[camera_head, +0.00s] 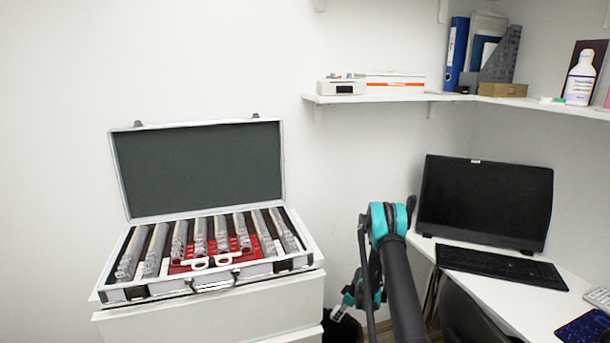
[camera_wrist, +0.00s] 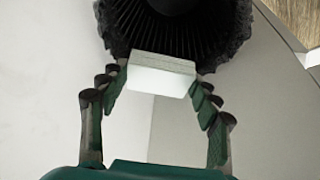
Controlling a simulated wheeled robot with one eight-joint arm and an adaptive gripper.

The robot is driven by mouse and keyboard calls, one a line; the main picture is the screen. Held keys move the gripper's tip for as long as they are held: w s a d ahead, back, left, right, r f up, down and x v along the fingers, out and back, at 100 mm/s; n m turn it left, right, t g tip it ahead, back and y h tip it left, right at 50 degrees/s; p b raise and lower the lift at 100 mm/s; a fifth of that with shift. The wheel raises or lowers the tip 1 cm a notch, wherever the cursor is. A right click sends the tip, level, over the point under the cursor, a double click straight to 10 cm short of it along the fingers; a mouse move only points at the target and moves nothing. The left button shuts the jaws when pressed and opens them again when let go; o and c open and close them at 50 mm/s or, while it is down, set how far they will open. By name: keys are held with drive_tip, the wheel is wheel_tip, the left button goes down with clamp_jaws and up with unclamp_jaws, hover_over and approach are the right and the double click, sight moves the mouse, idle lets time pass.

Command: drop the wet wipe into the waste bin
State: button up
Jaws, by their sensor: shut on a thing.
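The wet wipe, a small white packet (camera_wrist: 161,76), is pinched between the fingertips of my gripper (camera_wrist: 155,80) in the wrist view. In the head view it is a small pale piece (camera_head: 338,312) below my gripper (camera_head: 345,300), which is partly hidden by my own arm. The waste bin (camera_wrist: 112,25) is black with a ribbed inside and fills the top of the wrist view. The packet overlaps the bin's near edge there; its height above the bin is hard to tell. In the head view only a dark part of the bin (camera_head: 345,328) shows at the bottom edge.
A white cabinet (camera_head: 210,322) with an open lens case (camera_head: 200,283) stands left of the bin. A white desk (camera_head: 530,305) with a monitor (camera_head: 484,203) and keyboard (camera_head: 500,265) is at right. A dark chair (camera_head: 470,315) is near the desk. A shelf (camera_head: 400,98) hangs above.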

drive_tip(key=shift+f, duration=1.75)
drive_tip(key=o, duration=1.2)
drive_tip(key=v, duration=1.2)
drive_tip(key=shift+a, duration=0.1)
